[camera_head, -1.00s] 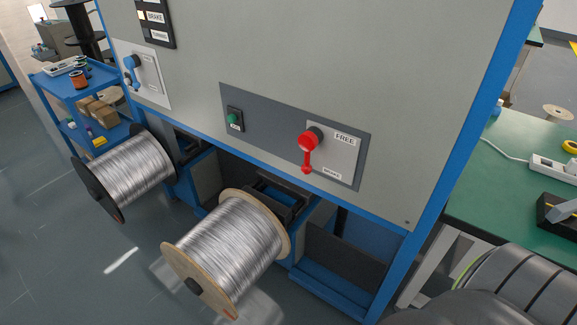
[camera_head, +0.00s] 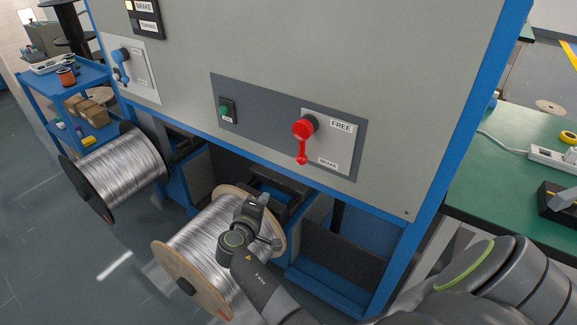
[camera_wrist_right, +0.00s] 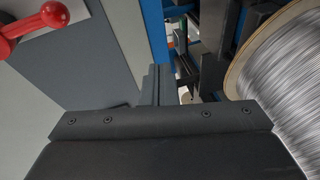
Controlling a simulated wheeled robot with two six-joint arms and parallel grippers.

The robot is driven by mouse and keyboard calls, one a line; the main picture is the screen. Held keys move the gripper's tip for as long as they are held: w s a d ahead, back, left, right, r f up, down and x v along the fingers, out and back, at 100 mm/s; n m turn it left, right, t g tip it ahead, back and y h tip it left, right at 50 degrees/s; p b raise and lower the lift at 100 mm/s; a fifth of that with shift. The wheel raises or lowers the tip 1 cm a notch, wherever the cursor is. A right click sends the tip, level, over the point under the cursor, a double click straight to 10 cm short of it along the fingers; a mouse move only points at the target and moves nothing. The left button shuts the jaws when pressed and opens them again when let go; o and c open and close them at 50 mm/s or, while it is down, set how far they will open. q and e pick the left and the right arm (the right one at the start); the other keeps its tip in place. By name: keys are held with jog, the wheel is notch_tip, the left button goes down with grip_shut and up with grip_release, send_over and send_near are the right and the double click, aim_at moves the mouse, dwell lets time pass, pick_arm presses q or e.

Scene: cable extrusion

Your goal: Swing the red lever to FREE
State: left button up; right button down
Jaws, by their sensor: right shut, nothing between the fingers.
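The red lever (camera_head: 301,143) is on a light plate on the grey machine panel, and its arm hangs down toward the BRAKE label (camera_head: 328,163). The FREE label (camera_head: 341,126) is at the plate's upper right. In the right wrist view the red lever (camera_wrist_right: 30,26) shows at the upper left, cut by the edge. My right gripper (camera_head: 260,203) is shut and empty, in front of the wood-flanged wire spool, below and left of the lever and apart from it. My left gripper is not in view.
The wood-flanged spool (camera_head: 190,285) stands below the panel and a black-flanged spool (camera_head: 120,172) is at the left. A green button (camera_head: 226,110) is left of the lever. A blue lever (camera_head: 122,58) is farther left. A green bench (camera_head: 515,190) is at the right.

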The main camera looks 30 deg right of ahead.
aim_at(304, 141)
notch_tip(304, 141, up, 11)
jog(key=m+h, duration=0.2)
jog(key=h, duration=0.1)
jog(key=shift+f+g+h, duration=0.15)
jog(key=shift+g+h, duration=0.15)
jog(key=shift+h, duration=0.1)
jog(key=shift+d, duration=0.1)
jog(key=p+x, duration=0.2)
jog(key=x, duration=0.8)
jog(key=shift+w+d, duration=0.15)
jog(key=s+p, duration=0.1)
jog(key=s, duration=0.1)
jog(key=s+f+p, duration=0.1)
jog(key=s, duration=0.1)
jog(key=shift+d, duration=0.1)
jog(key=shift+s+d, duration=0.1)
